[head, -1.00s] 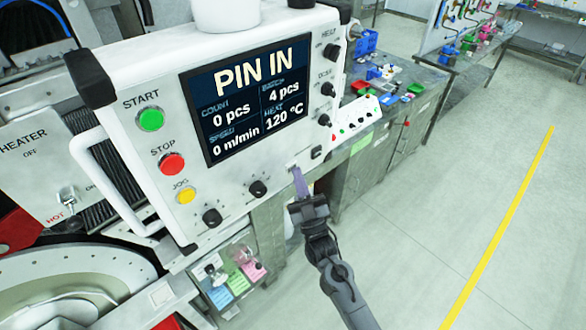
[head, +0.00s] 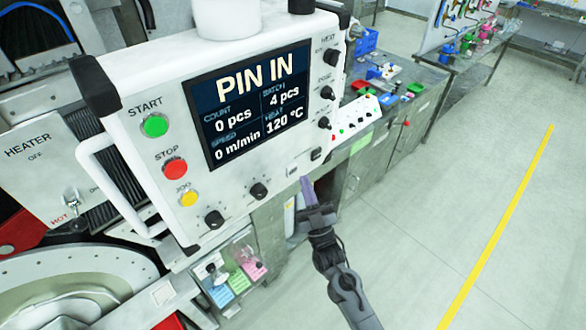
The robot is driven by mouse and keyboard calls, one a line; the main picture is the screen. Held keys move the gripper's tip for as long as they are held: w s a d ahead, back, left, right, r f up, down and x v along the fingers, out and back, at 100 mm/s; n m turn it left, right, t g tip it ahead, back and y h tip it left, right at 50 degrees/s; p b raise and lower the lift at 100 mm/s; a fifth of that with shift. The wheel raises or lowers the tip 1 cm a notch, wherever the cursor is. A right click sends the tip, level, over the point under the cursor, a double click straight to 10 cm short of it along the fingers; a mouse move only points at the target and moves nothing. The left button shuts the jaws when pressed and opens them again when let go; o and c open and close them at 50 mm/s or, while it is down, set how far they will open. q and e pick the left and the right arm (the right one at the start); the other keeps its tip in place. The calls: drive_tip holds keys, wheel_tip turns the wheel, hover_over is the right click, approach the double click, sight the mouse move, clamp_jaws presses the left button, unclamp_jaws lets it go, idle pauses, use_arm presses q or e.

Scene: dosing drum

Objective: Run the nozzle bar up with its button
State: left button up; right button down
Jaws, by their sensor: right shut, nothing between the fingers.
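A white control panel (head: 135,95) fills the upper left, with a screen reading PIN IN, 0 pcs and 120 °C. It carries a green START button (head: 154,125), a red STOP button (head: 175,168) and a yellow JOG button (head: 188,198). A small black switch (head: 316,154) sits at its lower right. My right gripper (head: 306,182) is shut and empty, its purple fingers pointing up just below the panel's lower right edge. I cannot tell whether they touch it. No nozzle bar can be made out, and no button is legibly marked for it. My left gripper is out of view.
A white handle (head: 108,185) stands out at the panel's left. Black knobs (head: 214,219) line its lower edge and right side. A tray of coloured cards (head: 233,280) hangs below. A grey bench (head: 420,80) stands behind; the floor at right is clear.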

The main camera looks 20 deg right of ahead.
drive_tip(key=shift+s+d+p, duration=0.4)
drive_tip(key=shift+s, duration=0.5)
drive_tip(key=shift+s+d+p, duration=0.35)
drive_tip(key=shift+s+d, duration=0.05)
drive_tip(key=shift+s, duration=0.45)
